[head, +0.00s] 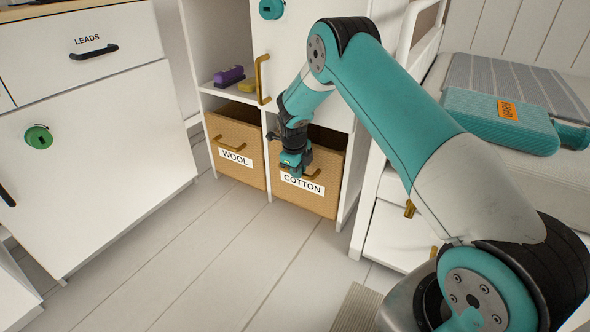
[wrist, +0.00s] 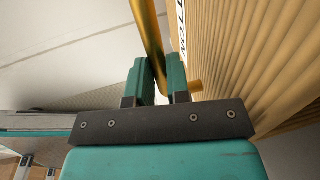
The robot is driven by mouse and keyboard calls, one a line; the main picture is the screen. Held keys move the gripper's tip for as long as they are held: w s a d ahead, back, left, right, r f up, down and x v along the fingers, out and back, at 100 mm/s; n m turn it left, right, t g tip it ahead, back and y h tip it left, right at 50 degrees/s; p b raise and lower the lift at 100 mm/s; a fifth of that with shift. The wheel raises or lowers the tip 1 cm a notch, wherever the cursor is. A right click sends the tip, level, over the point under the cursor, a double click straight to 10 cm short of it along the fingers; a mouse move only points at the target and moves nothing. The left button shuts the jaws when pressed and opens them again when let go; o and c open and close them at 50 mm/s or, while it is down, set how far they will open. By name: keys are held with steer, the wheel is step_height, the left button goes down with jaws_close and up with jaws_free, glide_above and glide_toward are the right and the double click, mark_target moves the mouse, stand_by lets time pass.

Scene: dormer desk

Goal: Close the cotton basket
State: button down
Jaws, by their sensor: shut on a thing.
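The cotton basket (head: 308,205) is a tan ribbed basket with a white COTTON label, in the lower right bay of the white shelf unit. Its front looks nearly in line with the frame; any small gap is hard to tell. My gripper (head: 297,168) is at the basket's front, shut on its brass handle (head: 315,174), and covers part of the handle and the label's top. In the wrist view the handle (wrist: 146,35) passes between the fingers (wrist: 160,78), beside the ribbed basket front (wrist: 255,70).
The wool basket (head: 228,170) sits in the bay to the left. Purple and yellow items (head: 230,75) lie on the shelf above it. A white cabinet (head: 100,150) stands at left, a bench with a teal roll (head: 500,120) at right. The floor (head: 210,260) in front is clear.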

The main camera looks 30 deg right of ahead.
steer(key=c, duration=1.2)
jaws_free()
steer(key=shift+w+d, duration=0.15)
steer(key=shift+d, duration=0.3)
steer(key=shift+o, duration=0.5)
steer(key=shift+a, duration=0.15)
steer(key=shift+a+r, duration=0.1)
step_height(320, 180, up, 7)
steer(key=a+p, duration=0.1)
steer(key=p, duration=0.3)
steer(key=shift+s, duration=0.35)
steer(key=shift+r, duration=0.15)
